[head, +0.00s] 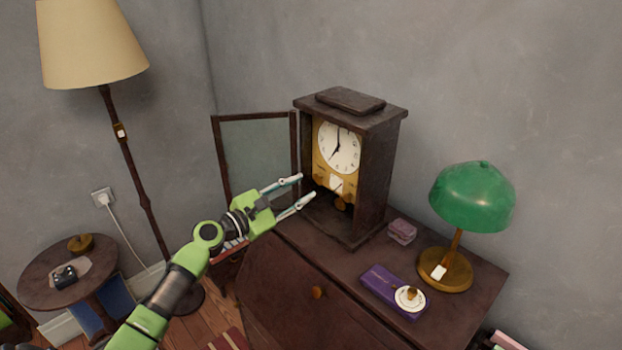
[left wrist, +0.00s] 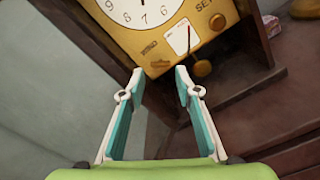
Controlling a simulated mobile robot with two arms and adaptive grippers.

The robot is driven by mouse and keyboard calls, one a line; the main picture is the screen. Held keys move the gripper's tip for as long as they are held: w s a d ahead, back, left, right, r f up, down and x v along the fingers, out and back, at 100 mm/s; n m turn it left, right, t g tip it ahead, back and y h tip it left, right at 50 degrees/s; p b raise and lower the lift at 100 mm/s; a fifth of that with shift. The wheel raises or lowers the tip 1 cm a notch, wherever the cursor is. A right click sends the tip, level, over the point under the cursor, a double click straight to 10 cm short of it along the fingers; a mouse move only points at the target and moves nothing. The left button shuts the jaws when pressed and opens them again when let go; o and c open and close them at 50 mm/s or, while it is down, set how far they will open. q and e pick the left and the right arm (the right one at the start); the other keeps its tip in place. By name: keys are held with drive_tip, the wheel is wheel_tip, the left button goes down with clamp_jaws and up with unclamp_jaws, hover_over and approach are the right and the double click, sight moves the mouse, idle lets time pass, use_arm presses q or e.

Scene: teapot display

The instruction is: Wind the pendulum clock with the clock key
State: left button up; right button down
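The pendulum clock (head: 375,167) stands upright on the dark cabinet, its glass door (head: 256,158) swung open to the left. Its white dial (head: 339,146) and brass front are exposed; a round brass bob (head: 340,203) hangs below. The left wrist view shows the dial (left wrist: 140,8), brass plate (left wrist: 228,12), a knob marked SET (left wrist: 217,22) and the bob (left wrist: 203,68). My left gripper (head: 306,187) is open and empty before the clock's lower opening; its fingertips (left wrist: 160,73) point at the lower front. I cannot make out a clock key for sure. My right gripper is out of view.
On the cabinet (head: 335,270) are a purple box (head: 382,284), a white disc with a brass piece (head: 410,298), a small pinkish box (head: 402,231) and a green lamp (head: 472,197). A floor lamp (head: 93,43) and round side table (head: 37,281) stand left.

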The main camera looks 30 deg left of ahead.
sight(319, 179)
use_arm(q)
drive_tip(key=shift+p+x, duration=0.35)
drive_tip(key=shift+x, duration=1.8)
drive_tip(key=shift+c, duration=0.5)
drive_tip(key=c, duration=0.7)
drive_tip(key=shift+c, duration=0.2)
drive_tip(key=shift+f, duration=0.1)
